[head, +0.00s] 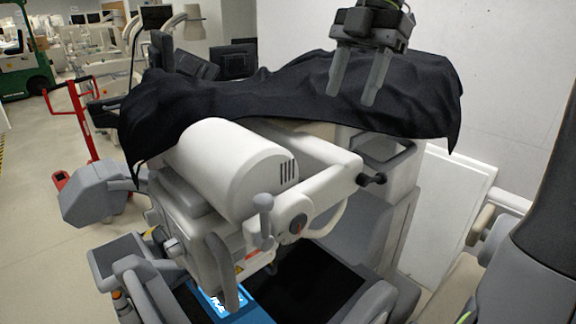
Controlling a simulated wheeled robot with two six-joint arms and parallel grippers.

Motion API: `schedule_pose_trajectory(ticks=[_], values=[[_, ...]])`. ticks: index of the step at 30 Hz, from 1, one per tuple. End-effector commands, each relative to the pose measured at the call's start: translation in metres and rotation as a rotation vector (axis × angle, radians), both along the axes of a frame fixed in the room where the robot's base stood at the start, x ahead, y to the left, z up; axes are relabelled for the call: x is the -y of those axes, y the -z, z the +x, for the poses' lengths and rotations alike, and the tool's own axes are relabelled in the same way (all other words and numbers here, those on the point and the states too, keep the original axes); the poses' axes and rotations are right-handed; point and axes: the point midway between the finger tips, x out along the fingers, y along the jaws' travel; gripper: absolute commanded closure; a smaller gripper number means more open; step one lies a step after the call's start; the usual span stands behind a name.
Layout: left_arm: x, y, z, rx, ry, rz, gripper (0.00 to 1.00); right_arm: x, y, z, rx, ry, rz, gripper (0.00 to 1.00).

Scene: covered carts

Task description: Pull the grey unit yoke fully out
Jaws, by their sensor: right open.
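A grey-and-white wheeled unit fills the middle of the head view, with a thick white cylinder (238,170) on top. Pale curved arms lie beside the cylinder, and a short grey lever (263,215) stands in front of it. A dark loop handle (385,155) is at the unit's right, below the cover; I cannot tell which part is the yoke. A black cloth cover (240,105) drapes over the back of the unit. My right gripper (354,94) points down, open and empty, its fingers in front of the cloth. My left gripper is out of view.
White panels (445,200) lean against the wall at right. A red hand truck (78,118) stands on the open floor at left. Dark monitors (233,60) stand behind the cover. A green forklift (22,60) is far left.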

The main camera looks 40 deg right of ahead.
Motion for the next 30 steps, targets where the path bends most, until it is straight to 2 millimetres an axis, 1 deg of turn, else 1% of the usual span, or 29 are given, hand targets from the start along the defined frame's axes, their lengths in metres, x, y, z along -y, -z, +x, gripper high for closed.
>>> schedule_pose_trajectory(ticks=[1, 5, 9, 11, 16, 21, 25, 30], values=[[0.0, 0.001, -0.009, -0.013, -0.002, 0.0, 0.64, 0.0, 0.0, 0.0, 0.0, -0.001, 0.0, 0.5], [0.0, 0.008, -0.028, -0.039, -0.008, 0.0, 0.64, -0.003, 0.009, -0.001, -0.001, -0.001, 0.001, 0.5], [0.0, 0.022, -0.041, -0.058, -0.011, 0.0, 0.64, -0.011, 0.03, -0.002, -0.002, -0.002, 0.001, 0.5], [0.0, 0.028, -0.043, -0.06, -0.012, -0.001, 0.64, -0.015, 0.043, -0.002, -0.001, -0.003, 0.001, 0.5], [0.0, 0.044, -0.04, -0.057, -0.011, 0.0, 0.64, -0.03, 0.077, -0.004, -0.002, -0.002, 0.001, 0.5], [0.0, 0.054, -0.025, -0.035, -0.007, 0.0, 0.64, -0.044, 0.11, -0.006, -0.003, -0.002, 0.001, 0.5], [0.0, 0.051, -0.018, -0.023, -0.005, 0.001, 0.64, -0.054, 0.13, -0.006, -0.003, 0.0, 0.001, 0.5], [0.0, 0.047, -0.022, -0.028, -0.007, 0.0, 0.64, -0.062, 0.149, -0.007, -0.002, 0.0, 0.001, 0.5]])
